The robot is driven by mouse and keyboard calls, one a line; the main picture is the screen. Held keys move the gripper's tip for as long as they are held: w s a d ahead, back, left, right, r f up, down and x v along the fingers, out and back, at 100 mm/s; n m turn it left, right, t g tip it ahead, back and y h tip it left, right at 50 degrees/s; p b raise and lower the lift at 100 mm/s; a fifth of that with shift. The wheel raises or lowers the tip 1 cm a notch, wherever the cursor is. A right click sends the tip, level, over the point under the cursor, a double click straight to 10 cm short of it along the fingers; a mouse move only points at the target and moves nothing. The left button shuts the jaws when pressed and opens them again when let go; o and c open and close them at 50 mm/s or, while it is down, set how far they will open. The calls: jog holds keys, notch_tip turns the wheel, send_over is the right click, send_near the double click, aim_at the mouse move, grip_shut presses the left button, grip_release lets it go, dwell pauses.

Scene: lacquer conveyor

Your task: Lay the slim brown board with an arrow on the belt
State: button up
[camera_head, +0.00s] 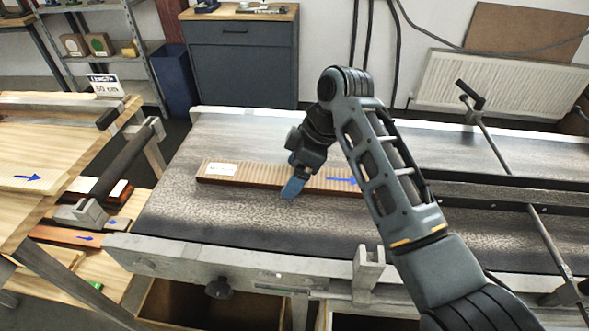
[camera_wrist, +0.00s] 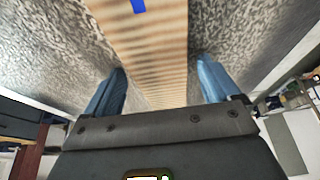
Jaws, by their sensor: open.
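The slim brown board (camera_head: 250,176) lies flat on the dark speckled conveyor belt (camera_head: 230,215), lengthwise along it. It has a striped top, a white label near its left end and a blue arrow pointing right. My arm hides its right end. My gripper (camera_head: 293,187) is at the board's middle, with one blue fingertip showing at its near edge. In the wrist view, the blue fingers of my gripper (camera_wrist: 160,80) are open, one on each side of the board (camera_wrist: 150,50), with gaps between them and it. Part of the blue arrow shows at the top there.
A roller (camera_head: 125,160) and a table of pale boards (camera_head: 40,165) stand left of the belt. More brown boards with arrows (camera_head: 65,236) lie lower left. A metal rail with rods (camera_head: 510,192) crosses the belt's right side. The belt's near left part is clear.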

jog(key=v, duration=1.2)
jog(key=shift+b, duration=0.3)
jog(key=shift+r, duration=0.1)
